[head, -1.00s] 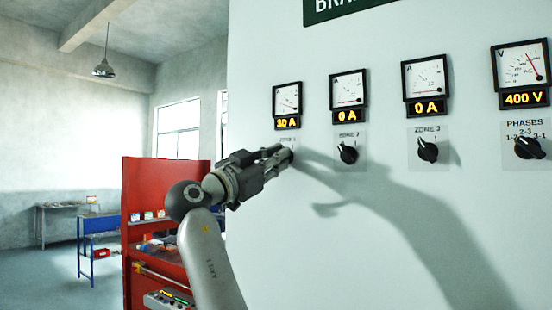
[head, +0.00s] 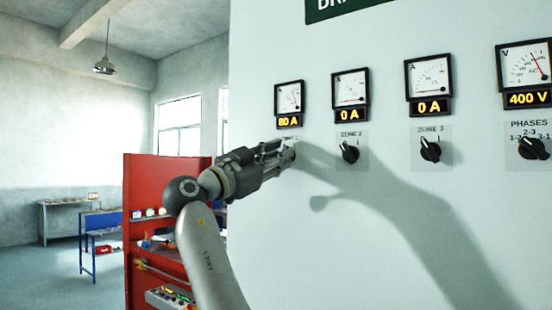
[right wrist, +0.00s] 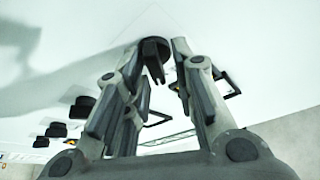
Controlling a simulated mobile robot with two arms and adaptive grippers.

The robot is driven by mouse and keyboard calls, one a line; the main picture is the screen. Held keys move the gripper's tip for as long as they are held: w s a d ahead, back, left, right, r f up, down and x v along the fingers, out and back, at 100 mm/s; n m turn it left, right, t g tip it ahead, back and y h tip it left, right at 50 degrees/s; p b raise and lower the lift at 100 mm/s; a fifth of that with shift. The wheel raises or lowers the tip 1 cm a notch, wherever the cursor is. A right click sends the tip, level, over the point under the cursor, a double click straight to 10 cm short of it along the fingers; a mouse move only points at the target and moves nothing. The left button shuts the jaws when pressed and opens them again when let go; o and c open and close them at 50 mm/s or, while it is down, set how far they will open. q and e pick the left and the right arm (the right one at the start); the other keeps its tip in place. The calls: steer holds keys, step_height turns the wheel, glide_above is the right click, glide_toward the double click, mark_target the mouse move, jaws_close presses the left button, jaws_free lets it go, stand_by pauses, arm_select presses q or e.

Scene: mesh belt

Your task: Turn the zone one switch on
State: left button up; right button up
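The zone one switch is hidden behind my right gripper (head: 288,154) in the head view. In the right wrist view its dark knob (right wrist: 153,52) stands between the fingertips of my right gripper (right wrist: 162,72). The fingers lie close on both sides of the knob; I cannot tell whether they press on it. My left gripper is not in view.
On the same pale panel (head: 400,200) are the zone 2 switch (head: 350,153), the zone 3 switch (head: 430,150) and the phases switch (head: 532,148). Zones 2 and 3 read 0 A; the voltmeter (head: 524,66) reads 400 V. A red tool cabinet (head: 141,205) stands at left.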

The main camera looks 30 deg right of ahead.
steer(key=shift+d+f, duration=0.15)
steer(key=shift+d, duration=0.1)
steer(key=v, duration=1.2)
